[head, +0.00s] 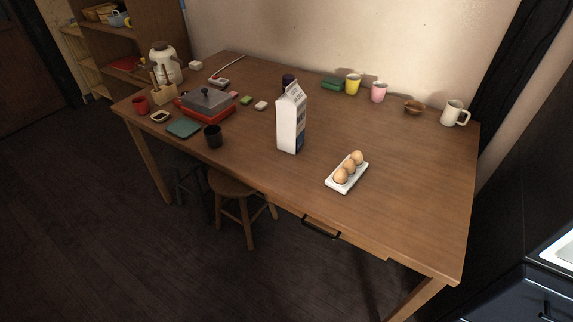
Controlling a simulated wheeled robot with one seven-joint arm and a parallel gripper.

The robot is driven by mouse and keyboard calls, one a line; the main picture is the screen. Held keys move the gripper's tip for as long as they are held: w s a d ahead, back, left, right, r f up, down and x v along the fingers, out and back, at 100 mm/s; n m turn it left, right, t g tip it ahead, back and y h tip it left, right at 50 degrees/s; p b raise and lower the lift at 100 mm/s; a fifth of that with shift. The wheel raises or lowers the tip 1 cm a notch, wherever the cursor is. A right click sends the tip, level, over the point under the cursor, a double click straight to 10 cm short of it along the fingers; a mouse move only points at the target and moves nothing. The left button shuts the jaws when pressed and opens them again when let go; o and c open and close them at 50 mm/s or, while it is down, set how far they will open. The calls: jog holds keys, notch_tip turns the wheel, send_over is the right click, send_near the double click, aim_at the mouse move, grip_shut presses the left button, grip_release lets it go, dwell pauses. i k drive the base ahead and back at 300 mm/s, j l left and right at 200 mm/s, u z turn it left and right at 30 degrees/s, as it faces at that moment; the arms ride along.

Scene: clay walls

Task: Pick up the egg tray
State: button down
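The egg tray (333,183) is a small white rectangular tray on the wooden table, right of the table's middle and near its front edge. It holds three brown eggs (349,167) in a row, running from lower left to upper right. My gripper does not show in the head view, so its state cannot be seen.
A tall white milk carton (291,122) stands just left of the tray. The wooden table (415,210) is bare to the tray's right and front. Cups and a bowl (414,107) line the wall side. A stool (232,186) is below the front edge.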

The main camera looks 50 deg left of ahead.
aim_at(345, 177)
jog(key=u, duration=1.35)
jog(key=i+l+u, duration=0.4)
jog(key=i+l, duration=0.35)
